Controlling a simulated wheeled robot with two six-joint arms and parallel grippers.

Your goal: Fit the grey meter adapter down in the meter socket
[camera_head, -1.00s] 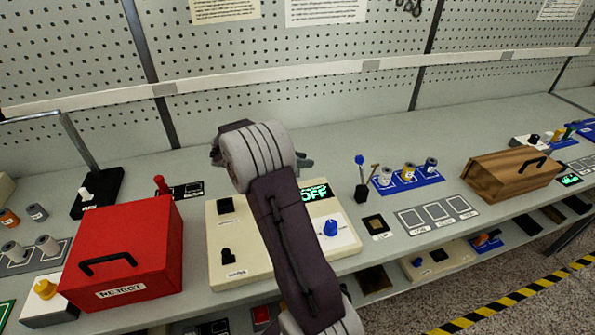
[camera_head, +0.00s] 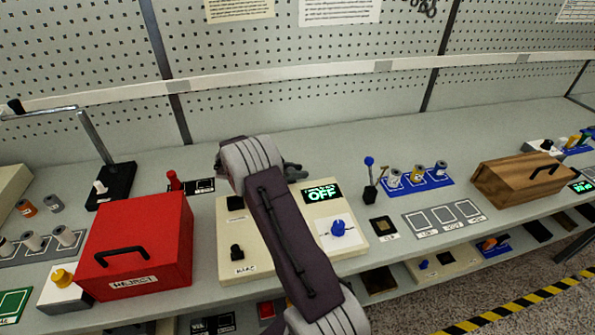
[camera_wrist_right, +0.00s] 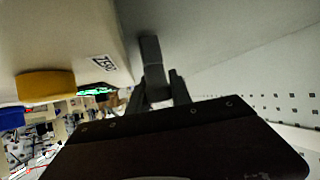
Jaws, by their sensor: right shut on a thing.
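My right gripper (camera_wrist_right: 160,90) is shut on a dark grey block-like piece (camera_wrist_right: 150,58), apparently the grey meter adapter, in the right wrist view. In the head view the right gripper (camera_head: 293,170) is mostly hidden behind my own arm, at the back edge of a cream box (camera_head: 285,268) with a green "OFF" display (camera_head: 321,193). The held piece cannot be made out there. A dark square (camera_head: 235,203) on the cream box's back left may be the meter socket, but I cannot read its label. My left gripper is out of view.
A red box (camera_head: 145,235) stands left of the cream box. A blue knob (camera_head: 338,229) and a black knob (camera_head: 237,251) stick up from the cream box. A blue-topped lever (camera_head: 370,175), a blue rack (camera_head: 425,182) and a wooden box (camera_head: 515,180) stand right. Bench behind is clear.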

